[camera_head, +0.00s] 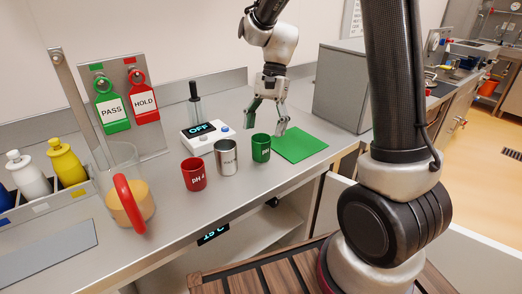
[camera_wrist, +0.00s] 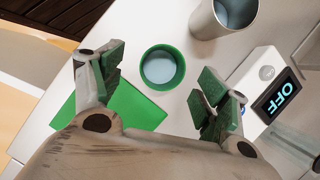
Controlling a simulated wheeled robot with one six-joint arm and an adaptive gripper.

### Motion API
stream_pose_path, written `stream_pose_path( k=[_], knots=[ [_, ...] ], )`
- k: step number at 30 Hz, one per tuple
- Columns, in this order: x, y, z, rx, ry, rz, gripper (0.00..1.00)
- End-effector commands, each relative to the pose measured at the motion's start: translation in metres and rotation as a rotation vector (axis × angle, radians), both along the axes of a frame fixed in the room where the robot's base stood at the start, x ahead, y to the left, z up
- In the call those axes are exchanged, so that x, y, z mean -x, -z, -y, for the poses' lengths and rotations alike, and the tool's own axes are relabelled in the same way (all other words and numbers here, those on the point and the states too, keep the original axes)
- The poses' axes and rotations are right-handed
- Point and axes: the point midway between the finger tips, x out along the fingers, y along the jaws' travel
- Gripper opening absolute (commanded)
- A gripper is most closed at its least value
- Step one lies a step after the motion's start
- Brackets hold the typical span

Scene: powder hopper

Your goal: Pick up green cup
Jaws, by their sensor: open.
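The green cup (camera_head: 261,148) stands upright on the grey counter, beside the left edge of a green mat (camera_head: 300,144). In the wrist view the green cup (camera_wrist: 162,67) is seen from above, with pale contents inside, ahead of and between the finger pads. My gripper (camera_head: 266,115) is open and empty, pointing down above and just behind the cup. In the wrist view my gripper (camera_wrist: 157,88) has its two green-padded fingers spread wide, one on each side of the cup and apart from it.
A metal cup (camera_head: 226,157) stands close left of the green cup, then a red cup (camera_head: 193,174). A device reading OFF (camera_head: 205,133) sits behind them. A pitcher (camera_head: 126,190) with a red handle is farther left. A grey box (camera_head: 343,90) stands right of the mat.

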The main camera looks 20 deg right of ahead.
Motion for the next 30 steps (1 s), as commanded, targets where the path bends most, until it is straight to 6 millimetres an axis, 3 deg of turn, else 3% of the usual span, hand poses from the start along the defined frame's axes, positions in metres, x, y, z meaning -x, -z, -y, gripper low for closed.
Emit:
stream_pose_path(
  k=[15,24,30],
  knots=[
    [0.016,0.065,-0.022,0.001,0.004,-0.008,0.75],
    [0.017,0.07,-0.024,0.001,0.004,-0.004,0.75],
    [0.017,0.07,-0.023,0.001,0.004,-0.004,0.38]
  ],
)
